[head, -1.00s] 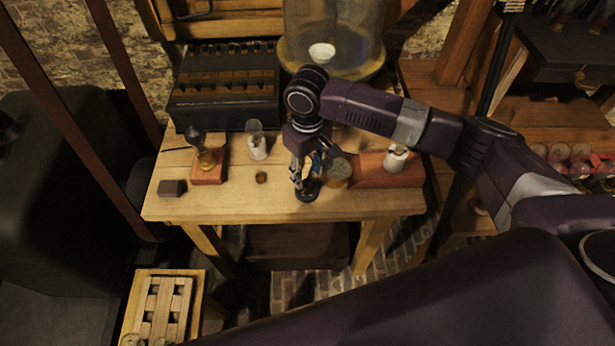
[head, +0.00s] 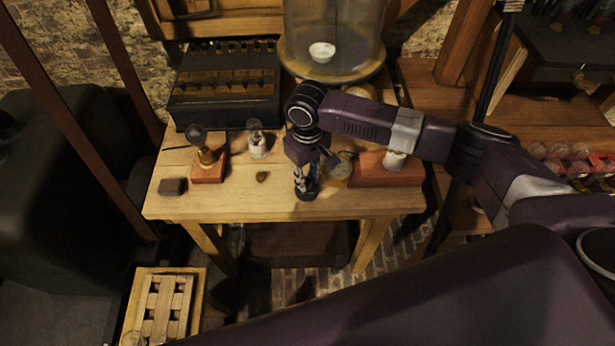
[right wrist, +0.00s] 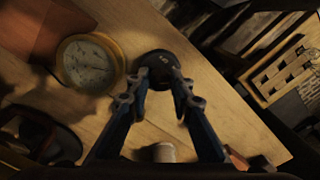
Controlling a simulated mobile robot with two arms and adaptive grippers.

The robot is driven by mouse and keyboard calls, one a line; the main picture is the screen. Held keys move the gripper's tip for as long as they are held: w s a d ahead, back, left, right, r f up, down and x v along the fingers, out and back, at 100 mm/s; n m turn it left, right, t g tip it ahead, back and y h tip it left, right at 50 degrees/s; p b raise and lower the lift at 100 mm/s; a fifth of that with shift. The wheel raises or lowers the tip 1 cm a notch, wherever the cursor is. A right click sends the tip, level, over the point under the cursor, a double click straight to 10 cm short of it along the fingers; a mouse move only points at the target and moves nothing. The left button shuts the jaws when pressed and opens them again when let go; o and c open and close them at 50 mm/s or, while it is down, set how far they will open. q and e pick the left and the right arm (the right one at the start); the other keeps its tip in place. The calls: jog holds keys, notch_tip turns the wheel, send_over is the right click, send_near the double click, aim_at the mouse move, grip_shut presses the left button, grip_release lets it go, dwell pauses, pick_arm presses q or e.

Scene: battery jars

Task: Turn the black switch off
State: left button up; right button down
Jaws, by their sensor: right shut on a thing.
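The black switch (head: 309,190) is a small round dark piece on the wooden table, near its front edge. Only part of its base shows in the head view, below my right gripper (head: 304,184). In the right wrist view the black switch (right wrist: 157,64) lies at the fingertips of my right gripper (right wrist: 163,78). The fingers point down and are shut on the switch, one on each side. Which way the switch is set cannot be told. My left gripper is not in view.
A round brass gauge (head: 338,170) stands close beside the switch. A red block (head: 384,173) is to the right. A bulb on a red base (head: 208,174), a second bulb (head: 256,145), a dark block (head: 172,187) and a battery box (head: 222,100) are leftward. A glass jar (head: 333,35) stands behind.

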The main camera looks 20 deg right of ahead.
jog(key=shift+r+n+p, duration=0.15)
jog(key=shift+n+p, duration=1.15)
jog(key=shift+n, duration=0.1)
jog(key=n+p, duration=0.2)
jog(key=n, duration=0.2)
jog(key=shift+d+n, duration=0.1)
jog(key=shift+n, duration=0.2)
jog(key=n+p, duration=0.1)
jog(key=n, duration=0.4)
jog(key=shift+w, duration=0.15)
jog(key=n, duration=0.5)
jog(key=shift+p, duration=0.3)
jog(key=shift+w+n, duration=0.1)
jog(key=shift+n, duration=0.2)
jog(key=c, duration=1.7)
grip_release()
